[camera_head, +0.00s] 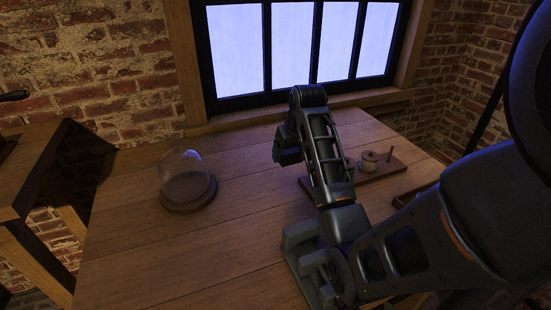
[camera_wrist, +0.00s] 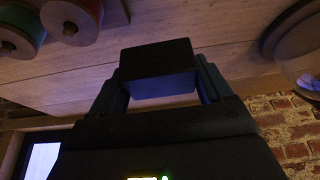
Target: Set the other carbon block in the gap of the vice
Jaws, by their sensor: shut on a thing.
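A black carbon block (camera_wrist: 158,62) is between the two fingers of my gripper (camera_wrist: 163,84) in the wrist view. My gripper is shut on it, with a finger at each side, and holds it above the wooden table. In the head view the block cannot be made out, and my forearm hides much of the work area. The grey-green vice (camera_head: 297,236) stands on the table near the front middle, partly behind my arm. Its gap is not clearly visible. A second carbon block is not seen in either view.
A glass dome on a round wooden base (camera_head: 187,197) stands left on the table; it also shows in the wrist view (camera_wrist: 298,42). A wooden board (camera_head: 400,167) with a pale spool (camera_head: 369,160) lies right of my arm. The table's left middle (camera_head: 170,245) is clear.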

